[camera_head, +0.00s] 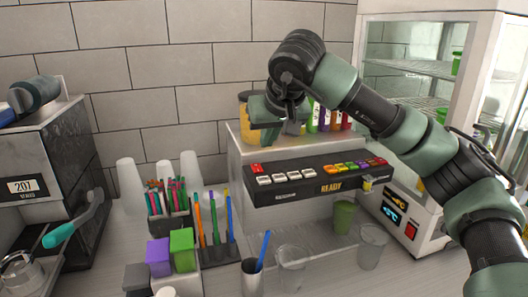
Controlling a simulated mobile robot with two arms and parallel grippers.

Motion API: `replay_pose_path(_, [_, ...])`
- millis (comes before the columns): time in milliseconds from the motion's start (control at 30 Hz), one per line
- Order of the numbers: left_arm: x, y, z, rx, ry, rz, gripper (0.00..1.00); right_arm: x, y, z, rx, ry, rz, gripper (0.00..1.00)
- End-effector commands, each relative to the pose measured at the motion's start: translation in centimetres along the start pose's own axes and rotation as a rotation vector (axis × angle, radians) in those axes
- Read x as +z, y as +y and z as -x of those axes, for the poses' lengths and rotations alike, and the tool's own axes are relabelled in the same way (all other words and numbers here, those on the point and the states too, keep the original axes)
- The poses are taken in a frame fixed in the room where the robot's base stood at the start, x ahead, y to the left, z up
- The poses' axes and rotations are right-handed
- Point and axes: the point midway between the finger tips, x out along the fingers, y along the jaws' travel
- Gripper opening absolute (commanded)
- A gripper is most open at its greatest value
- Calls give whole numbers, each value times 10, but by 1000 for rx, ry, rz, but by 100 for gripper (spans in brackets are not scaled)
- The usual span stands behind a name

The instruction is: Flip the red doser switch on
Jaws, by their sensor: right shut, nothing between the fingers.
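A red switch (256,168) sits at the left end of the black control panel (318,187) on the front of the white doser machine (268,222). Whether it is on or off is too small to tell. My right arm reaches in from the right, and its gripper (292,126) is shut and empty, above and slightly right of the red switch, apart from it. The panel shows "READY" and has a row of white buttons and several coloured ones to the right of the red switch. My left gripper is not in view.
Bottles (324,118) and a yellow jar (246,108) stand on the machine behind my gripper. A green cup (343,217) and clear cups (373,246) stand below the panel. A straw holder (219,252) is at left, a glass-fronted cabinet (417,68) at right.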

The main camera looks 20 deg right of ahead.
Motion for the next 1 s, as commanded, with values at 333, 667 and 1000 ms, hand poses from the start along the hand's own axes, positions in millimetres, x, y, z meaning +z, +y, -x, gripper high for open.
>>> replay_pose_path(333, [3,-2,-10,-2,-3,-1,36,6,0,24,1,-1,0,0])
replay_pose_path(667, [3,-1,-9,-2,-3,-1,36,6,0,24,0,-1,0,0])
replay_pose_path(1000, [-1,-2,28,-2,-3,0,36,-18,0,54,0,0,0,0])
